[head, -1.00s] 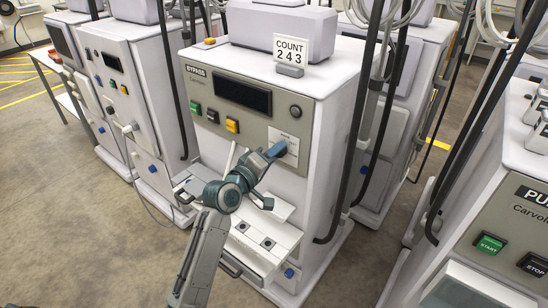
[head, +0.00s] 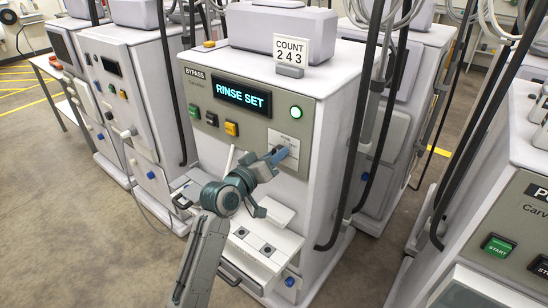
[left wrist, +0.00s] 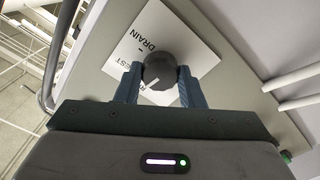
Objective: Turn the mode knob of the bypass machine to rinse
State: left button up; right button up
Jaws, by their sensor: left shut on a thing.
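The bypass machine (head: 255,130) stands in the middle of the head view. Its display (head: 242,94) reads "RINSE SET", and a round light (head: 296,112) at its right glows green. My left gripper (head: 278,155) reaches up to the white dial label (head: 290,146) on its front panel. In the left wrist view the dark round mode knob (left wrist: 159,70) sits between the two blue fingers of my left gripper (left wrist: 156,82), which are shut on it. "DRAIN" and part of another word show on the label; the fingers and knob cover the rest. My right gripper is not in view.
Green, black and yellow buttons (head: 231,128) sit left of the knob. A "COUNT 243" sign (head: 290,52) stands on top of the machine. Dark hoses (head: 355,130) hang along its right side. Another machine (head: 500,225) with start and stop buttons is at the right.

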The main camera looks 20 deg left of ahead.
pick_arm(q)
jog(key=shift+f, duration=0.1)
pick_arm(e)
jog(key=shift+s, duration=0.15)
pick_arm(q)
jog(key=o, duration=1)
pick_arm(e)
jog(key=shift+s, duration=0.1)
pick_arm(q)
jog(key=shift+s, duration=0.1)
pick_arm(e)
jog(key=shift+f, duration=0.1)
pick_arm(q)
jog(key=b+v, duration=0.1)
jog(key=v, duration=0.9)
jog(key=shift+s+b, duration=0.3)
jog(key=shift+b, duration=0.05)
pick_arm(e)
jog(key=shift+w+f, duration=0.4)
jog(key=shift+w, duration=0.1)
pick_arm(q)
jog(key=shift+a, duration=0.15)
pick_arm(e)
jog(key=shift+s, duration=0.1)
